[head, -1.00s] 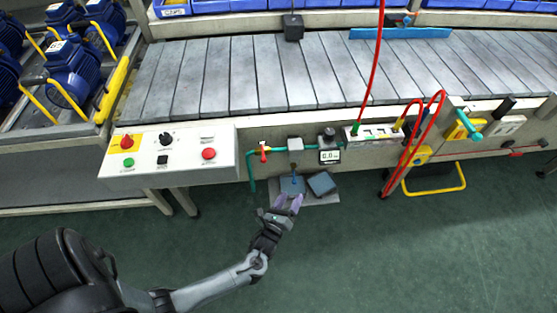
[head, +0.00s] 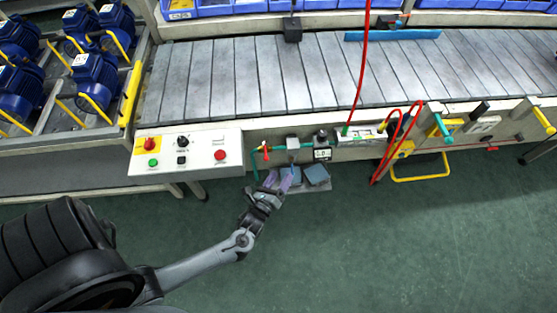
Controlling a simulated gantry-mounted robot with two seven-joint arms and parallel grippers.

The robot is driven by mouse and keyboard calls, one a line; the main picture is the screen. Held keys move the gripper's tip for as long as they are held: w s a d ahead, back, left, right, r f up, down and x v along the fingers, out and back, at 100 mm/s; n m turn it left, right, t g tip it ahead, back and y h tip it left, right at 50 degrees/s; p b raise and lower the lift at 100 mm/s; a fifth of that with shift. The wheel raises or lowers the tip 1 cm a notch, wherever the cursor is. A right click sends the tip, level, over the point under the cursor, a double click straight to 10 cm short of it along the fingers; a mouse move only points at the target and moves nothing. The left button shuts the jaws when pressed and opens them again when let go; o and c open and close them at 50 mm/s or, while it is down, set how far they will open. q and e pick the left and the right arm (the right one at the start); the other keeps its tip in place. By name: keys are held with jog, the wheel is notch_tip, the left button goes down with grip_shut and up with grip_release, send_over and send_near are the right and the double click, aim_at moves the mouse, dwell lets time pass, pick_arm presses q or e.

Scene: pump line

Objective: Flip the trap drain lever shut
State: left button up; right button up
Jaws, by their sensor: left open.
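Below the block, a blue-grey part stands on a low grey plate (head: 318,190), partly hidden by my gripper. My left gripper (head: 278,180), with purple-tipped fingers, is open in front of that part, below the red lever. Any contact is too small to tell. My right gripper is not in view.
A control box (head: 190,172) with several buttons juts out left of the pipe. A blue-grey block (head: 317,175) lies on the plate. A gauge (head: 322,154) and red hoses (head: 383,158) are to the right. The green floor in front is clear.

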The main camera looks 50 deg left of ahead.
pick_arm(q)
notch_tip(320, 180, up, 10)
jog(key=n+p, duration=0.1)
jog(key=p, duration=0.6)
jog(key=shift+s+d+r+g+h+p, duration=0.25)
jog(key=shift+s+g+h+p, duration=0.1)
jog(key=shift+s+g+h, duration=0.1)
